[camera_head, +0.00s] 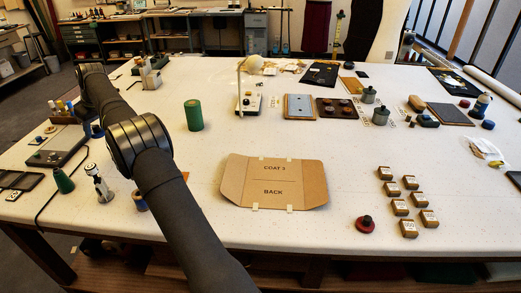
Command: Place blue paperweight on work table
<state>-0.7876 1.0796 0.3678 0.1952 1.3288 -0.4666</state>
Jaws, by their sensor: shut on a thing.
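The work table (300,226) is the large white-topped table that fills most of the view. My arm crosses it from the bottom edge up toward the upper left. The end of my arm does not show, so I cannot see my gripper or what is in it. I cannot make out a blue paperweight for certain. Small dark blue rounded objects (488,125) lie at the right side of the table, too small to identify.
A cardboard folder (273,184) marked "COAT 3 BACK" lies front centre. A green cylinder (194,115) stands behind. Bare tabletop lies between the folder and boxes.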

